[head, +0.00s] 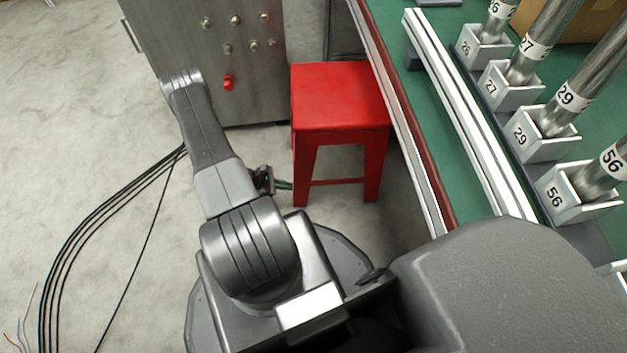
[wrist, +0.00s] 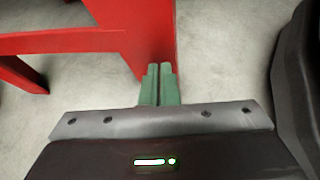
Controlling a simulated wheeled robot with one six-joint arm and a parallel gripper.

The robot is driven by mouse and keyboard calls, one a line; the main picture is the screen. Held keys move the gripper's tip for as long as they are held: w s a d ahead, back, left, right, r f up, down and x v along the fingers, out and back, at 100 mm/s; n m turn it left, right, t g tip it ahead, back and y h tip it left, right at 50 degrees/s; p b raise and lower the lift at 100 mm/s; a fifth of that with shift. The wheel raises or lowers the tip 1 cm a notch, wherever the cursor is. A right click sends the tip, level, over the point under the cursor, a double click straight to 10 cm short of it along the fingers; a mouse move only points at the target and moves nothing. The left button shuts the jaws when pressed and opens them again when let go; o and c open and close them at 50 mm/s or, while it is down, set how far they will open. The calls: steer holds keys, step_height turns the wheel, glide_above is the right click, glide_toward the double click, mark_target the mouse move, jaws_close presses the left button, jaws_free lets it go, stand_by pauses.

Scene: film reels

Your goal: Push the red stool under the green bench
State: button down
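The red stool (head: 340,98) stands upright on the floor at the left edge of the green bench (head: 468,178), its right side close to or partly beneath the bench edge. My gripper (head: 287,185) is low down beside the stool's near left leg. In the wrist view, my gripper's green fingers (wrist: 158,75) are together with nothing visible between them. Their tips are at or very near a red leg (wrist: 148,40) of the stool; I cannot tell whether they touch.
A grey metal cabinet (head: 180,45) with knobs and a red switch stands behind and left of the stool. Black cables (head: 75,225) lie on the floor at left. Numbered holders (head: 545,130) with metal tubes stand on the bench. Open floor lies at left.

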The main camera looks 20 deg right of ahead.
steer(key=shift+s+d, duration=1.15)
steer(key=shift+d, duration=3.3)
steer(key=w+a+r, duration=0.1)
steer(key=a+r, duration=0.1)
steer(key=a, duration=0.5)
steer(key=shift+w+b, duration=0.4)
